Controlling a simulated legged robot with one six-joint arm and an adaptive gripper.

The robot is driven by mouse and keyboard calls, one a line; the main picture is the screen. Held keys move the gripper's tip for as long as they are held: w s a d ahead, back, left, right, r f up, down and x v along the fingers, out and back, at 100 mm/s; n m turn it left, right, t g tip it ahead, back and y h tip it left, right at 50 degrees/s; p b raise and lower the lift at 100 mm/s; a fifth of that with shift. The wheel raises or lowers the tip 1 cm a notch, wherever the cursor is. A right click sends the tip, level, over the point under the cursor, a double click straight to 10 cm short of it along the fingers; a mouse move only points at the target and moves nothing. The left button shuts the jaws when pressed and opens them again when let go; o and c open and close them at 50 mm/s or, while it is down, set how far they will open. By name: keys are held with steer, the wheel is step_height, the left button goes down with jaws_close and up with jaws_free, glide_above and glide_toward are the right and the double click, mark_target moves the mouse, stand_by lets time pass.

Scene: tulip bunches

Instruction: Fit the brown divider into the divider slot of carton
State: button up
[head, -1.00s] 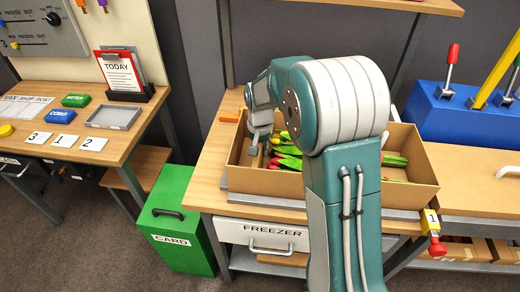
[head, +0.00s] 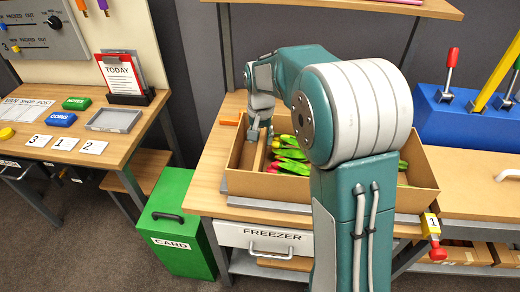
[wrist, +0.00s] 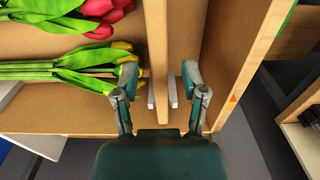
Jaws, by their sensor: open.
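The brown divider (wrist: 157,50) stands on edge inside the open carton (head: 345,190), near its left end in the head view. The divider also shows in the head view (head: 259,156). Two pale grey strips (wrist: 173,90) flank the divider's near end in the wrist view, and its end lies between them; how deep it sits I cannot tell. My gripper (wrist: 160,78) is open, with one finger on each side of the divider and gaps between fingers and board. It also shows above the carton in the head view (head: 261,134).
Tulip bunches (wrist: 75,75) with red and yellow heads lie in the carton beside the divider. The carton is on a wooden bench (head: 215,170) above a freezer drawer (head: 270,239). A blue lever box (head: 460,120) stands to the right, a green card bin (head: 180,225) to the left.

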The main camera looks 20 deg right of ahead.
step_height(320, 180, up, 6)
steer(key=shift+s+f, duration=0.1)
steer(key=s+r+n+t, duration=0.1)
steer(key=s+r+t, duration=0.1)
steer(key=s+r, duration=0.35)
steer(key=s+r+n+t, duration=0.1)
steer(key=s+r, duration=0.1)
steer(key=s, duration=0.7)
steer(key=s+f+n+t, duration=0.2)
steer(key=s, duration=1)
steer(key=shift+s+f+n+t, duration=0.15)
steer(key=shift+s+n+t, duration=0.1)
steer(key=shift+n+t, duration=0.05)
